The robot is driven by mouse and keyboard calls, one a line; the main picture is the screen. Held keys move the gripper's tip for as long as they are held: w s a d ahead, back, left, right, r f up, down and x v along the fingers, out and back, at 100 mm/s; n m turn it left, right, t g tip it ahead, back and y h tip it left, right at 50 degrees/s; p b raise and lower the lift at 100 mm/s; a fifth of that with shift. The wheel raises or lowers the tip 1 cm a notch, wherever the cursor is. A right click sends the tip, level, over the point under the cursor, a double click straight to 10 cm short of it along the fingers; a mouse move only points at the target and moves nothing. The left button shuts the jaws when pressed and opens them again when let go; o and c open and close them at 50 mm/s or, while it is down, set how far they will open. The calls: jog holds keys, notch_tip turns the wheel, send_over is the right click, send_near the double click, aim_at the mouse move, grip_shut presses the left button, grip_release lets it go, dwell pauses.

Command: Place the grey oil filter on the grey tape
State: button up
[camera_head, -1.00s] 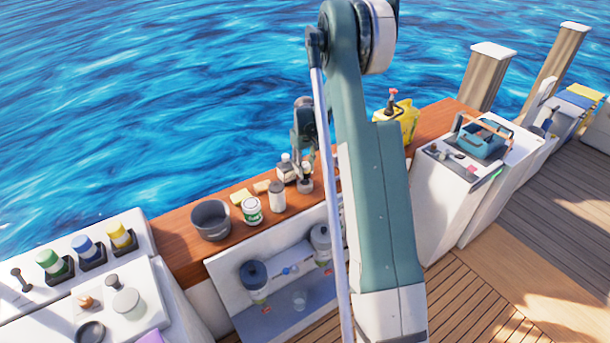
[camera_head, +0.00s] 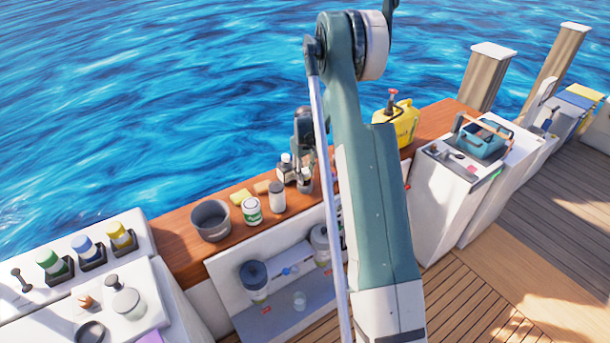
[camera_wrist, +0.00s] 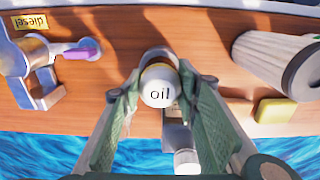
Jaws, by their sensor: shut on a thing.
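My gripper (camera_wrist: 160,95) is shut on the oil filter (camera_wrist: 159,95), which has a round white top marked "oil" and a golden band. In the wrist view a grey ring shows just beyond the filter; it looks like the grey tape (camera_wrist: 157,53), mostly hidden behind the filter. In the head view my gripper (camera_head: 304,160) is low over the wooden counter, with the filter (camera_head: 305,174) upright just above or touching a grey round base. I cannot tell whether it touches.
A white canister (camera_head: 277,198), a green-labelled can (camera_head: 252,211), a yellow sponge (camera_head: 240,196) and a bucket (camera_head: 210,221) stand left. A yellow jug (camera_head: 397,124) stands right. A purple-handled valve (camera_wrist: 82,55) is near.

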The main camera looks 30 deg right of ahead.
aim_at(305, 171)
jog(key=shift+f, duration=0.2)
jog(key=o, duration=1)
jog(key=shift+r, duration=0.1)
jog(key=shift+r, duration=0.1)
notch_tip(305, 171, up, 12)
jog(key=shift+r, duration=0.1)
dwell(0.4)
